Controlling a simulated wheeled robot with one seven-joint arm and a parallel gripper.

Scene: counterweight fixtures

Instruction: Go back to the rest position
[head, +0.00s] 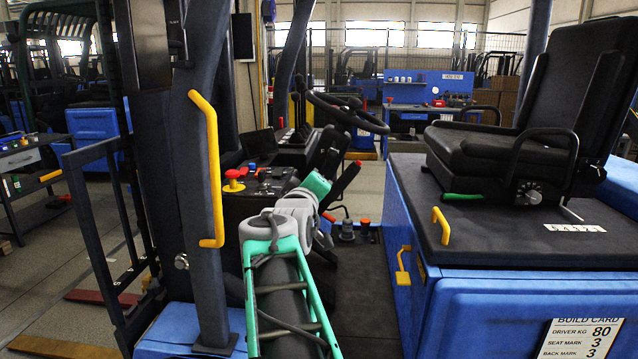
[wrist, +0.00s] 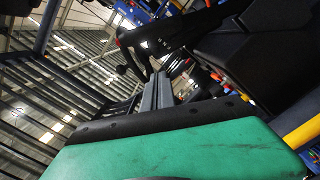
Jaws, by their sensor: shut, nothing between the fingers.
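My arm, with its green frame (head: 285,290) and grey joint (head: 295,215), reaches forward from the bottom of the head view into the forklift cab. Its green wrist part (head: 317,184) is beside the dark console. My gripper (wrist: 158,88) shows in the wrist view as two grey fingers close together beyond a green and black housing. It is shut, with nothing seen between the fingers. In the head view the fingertips are hard to pick out against the dark levers.
A black seat (head: 500,150) stands on a blue body (head: 510,280) at right, with a build card (head: 578,340). A dark pillar with a yellow handle (head: 215,170) stands close at left. The steering wheel (head: 347,110) and red emergency button (head: 234,176) are ahead. Dark floor (head: 355,290) lies between.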

